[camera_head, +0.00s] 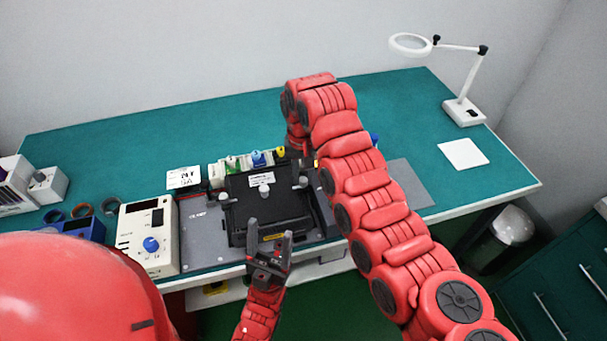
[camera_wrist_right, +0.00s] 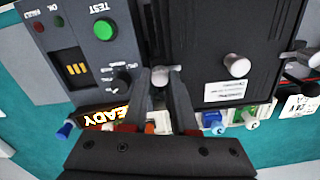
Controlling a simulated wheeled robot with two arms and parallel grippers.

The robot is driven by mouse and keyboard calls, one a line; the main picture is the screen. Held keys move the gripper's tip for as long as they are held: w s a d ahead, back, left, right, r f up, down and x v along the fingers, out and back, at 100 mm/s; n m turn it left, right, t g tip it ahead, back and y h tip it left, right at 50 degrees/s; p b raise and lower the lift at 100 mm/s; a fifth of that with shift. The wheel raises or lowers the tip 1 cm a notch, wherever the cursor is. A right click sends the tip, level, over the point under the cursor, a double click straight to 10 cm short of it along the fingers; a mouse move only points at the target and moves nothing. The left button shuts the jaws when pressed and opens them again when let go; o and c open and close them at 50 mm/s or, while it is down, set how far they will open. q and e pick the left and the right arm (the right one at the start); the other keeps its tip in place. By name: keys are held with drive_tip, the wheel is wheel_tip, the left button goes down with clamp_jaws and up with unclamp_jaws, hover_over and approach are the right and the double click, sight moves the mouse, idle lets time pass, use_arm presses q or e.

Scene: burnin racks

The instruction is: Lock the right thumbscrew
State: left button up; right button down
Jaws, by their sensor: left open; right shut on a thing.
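The right thumbscrew (camera_wrist_right: 160,76) is a pale knob between the fingertips of my right gripper (camera_wrist_right: 161,84) in the right wrist view. The gripper is shut on it. In the head view the right thumbscrew (camera_head: 302,183) shows at the right edge of the black fixture plate (camera_head: 283,209), and my right arm hides most of the right gripper. A middle knob (camera_head: 264,190) and a left knob (camera_head: 224,198) stand on the same fixture; the middle one also shows in the right wrist view (camera_wrist_right: 236,65). My left gripper (camera_head: 270,240) is open and empty at the fixture's front edge.
A dark panel with a green button (camera_wrist_right: 105,29) and a lit READY display (camera_wrist_right: 104,118) adjoins the fixture. Coloured connectors (camera_head: 257,158) line its back edge. A white instrument (camera_head: 148,237) stands left. A magnifier lamp (camera_head: 464,110) stands at the back right.

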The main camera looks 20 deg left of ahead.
idle(0.3)
drive_tip(key=c, duration=0.7)
unclamp_jaws()
wheel_tip(320, 180, up, 11)
drive_tip(key=b, duration=0.2)
wheel_tip(320, 180, up, 6)
drive_tip(key=p, duration=0.4)
hover_over(303, 179)
drive_tip(key=shift+s+d+r, duration=0.1)
drive_tip(key=shift+r, duration=0.1)
